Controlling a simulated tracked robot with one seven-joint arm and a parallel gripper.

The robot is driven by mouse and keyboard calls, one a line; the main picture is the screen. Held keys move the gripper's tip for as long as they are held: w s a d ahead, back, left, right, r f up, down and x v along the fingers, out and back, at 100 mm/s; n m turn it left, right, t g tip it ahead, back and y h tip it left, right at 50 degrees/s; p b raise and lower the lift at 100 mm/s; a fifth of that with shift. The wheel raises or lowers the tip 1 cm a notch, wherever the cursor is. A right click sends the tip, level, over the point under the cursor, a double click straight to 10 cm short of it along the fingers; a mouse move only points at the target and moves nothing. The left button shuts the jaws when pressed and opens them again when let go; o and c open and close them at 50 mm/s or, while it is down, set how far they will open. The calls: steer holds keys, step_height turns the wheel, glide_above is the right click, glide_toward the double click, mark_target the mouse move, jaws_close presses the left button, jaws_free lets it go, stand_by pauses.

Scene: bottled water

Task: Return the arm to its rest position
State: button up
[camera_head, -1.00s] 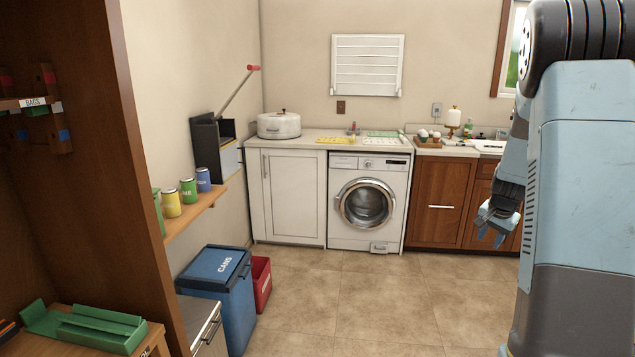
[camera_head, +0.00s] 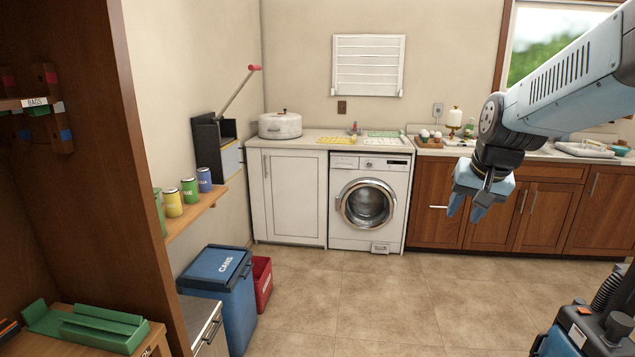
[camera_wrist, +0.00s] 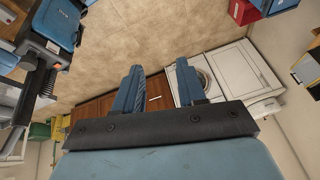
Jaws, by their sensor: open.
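My gripper (camera_head: 467,208) hangs from my raised arm on the right side of the head view, with its blue fingers pointing down. It is in front of the wooden cabinets and touches nothing. In the wrist view my gripper (camera_wrist: 158,80) has its two blue fingers apart, with nothing between them. The brown cabinet front and the tiled floor show beyond the fingers. No bottle can be made out in either view.
A washing machine (camera_head: 366,204) stands by the back wall beside a white cabinet (camera_head: 289,198). The blue cans bin (camera_head: 222,290) and a red box (camera_head: 262,281) stand at left. The tiled floor (camera_head: 370,305) in the middle is clear.

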steer(key=s+a+r+n, duration=0.1)
steer(key=s+a+n, duration=0.2)
steer(key=s, duration=1.2)
steer(key=a, duration=0.3)
steer(key=shift+n+t, duration=0.3)
steer(key=shift+n, duration=0.1)
steer(key=shift+r, duration=0.1)
